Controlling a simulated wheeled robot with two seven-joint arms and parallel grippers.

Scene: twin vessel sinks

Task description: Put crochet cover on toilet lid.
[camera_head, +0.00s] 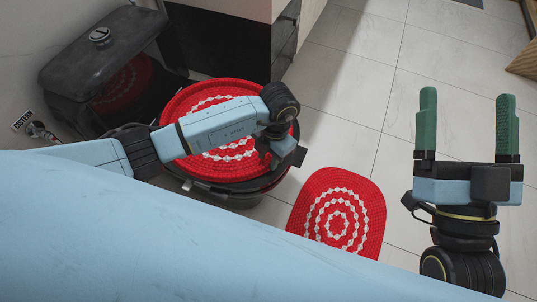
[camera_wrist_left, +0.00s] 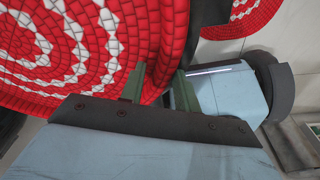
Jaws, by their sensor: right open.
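The red crochet cover (camera_head: 222,95) with white rings lies over the top of the dark toilet (camera_head: 232,195). My left forearm crosses in front of it and hides part of it. My left gripper (camera_wrist_left: 158,85) is at the cover's right edge, its fingers close together on either side of the red rim, gripping it. In the left wrist view the cover (camera_wrist_left: 75,45) fills the upper left. In the head view the left fingertips are mostly hidden by the wrist. My right gripper (camera_head: 467,125) is open and empty above the floor at the right.
A red rug (camera_head: 338,215) with a similar white pattern lies on the tiled floor, right of the toilet. The dark tank (camera_head: 103,50) stands behind at the left, by the wall. A dark cabinet (camera_head: 225,38) is behind the toilet. The floor (camera_head: 345,110) beyond the rug is clear.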

